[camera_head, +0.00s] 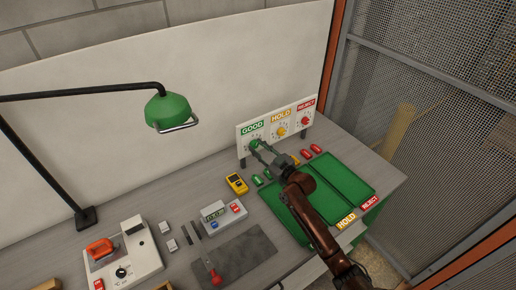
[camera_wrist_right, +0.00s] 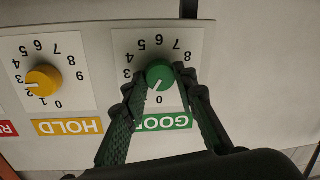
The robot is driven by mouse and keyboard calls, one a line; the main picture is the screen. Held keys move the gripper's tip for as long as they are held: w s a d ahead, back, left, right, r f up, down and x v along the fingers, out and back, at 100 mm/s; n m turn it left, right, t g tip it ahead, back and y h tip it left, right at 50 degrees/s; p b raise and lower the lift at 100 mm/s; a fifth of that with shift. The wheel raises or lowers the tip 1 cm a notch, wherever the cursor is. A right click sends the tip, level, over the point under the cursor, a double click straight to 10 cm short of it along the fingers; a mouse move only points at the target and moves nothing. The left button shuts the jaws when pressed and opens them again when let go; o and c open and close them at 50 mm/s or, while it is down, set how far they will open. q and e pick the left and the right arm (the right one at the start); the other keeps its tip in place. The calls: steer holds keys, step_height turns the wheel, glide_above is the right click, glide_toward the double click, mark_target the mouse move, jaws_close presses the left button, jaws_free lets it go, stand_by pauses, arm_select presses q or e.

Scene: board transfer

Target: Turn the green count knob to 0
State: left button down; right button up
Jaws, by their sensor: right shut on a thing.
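The green count knob (camera_head: 255,144) is on the GOOD dial at the left of the white panel (camera_head: 284,113). In the right wrist view the panel appears upside down, and the green knob (camera_wrist_right: 160,72) is between my right gripper's fingers (camera_wrist_right: 161,82), which are shut on its sides. The knob's white pointer points down and slightly left, near the 0 (camera_wrist_right: 158,100) and toward the hidden 1. The left finger covers the 1 and 2. In the head view my right gripper (camera_head: 256,148) reaches the knob from the front. My left gripper is not in view.
The yellow HOLD knob (camera_wrist_right: 43,80) and red REJECT knob (camera_head: 305,121) share the panel. Green trays (camera_head: 345,181) lie under my right arm. Red pieces (camera_head: 317,148), a yellow meter (camera_head: 236,183) and a counter box (camera_head: 222,213) are nearby. A green lamp (camera_head: 168,110) hangs at left.

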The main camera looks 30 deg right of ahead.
steer(key=n+p, duration=0.1)
steer(key=n, duration=0.2)
steer(key=shift+r+n, duration=0.15)
steer(key=shift+n, duration=0.15)
steer(key=shift+n+p, duration=0.45)
steer(key=shift+n, duration=0.55)
steer(key=o, duration=1.2)
steer(key=shift+c, duration=0.2)
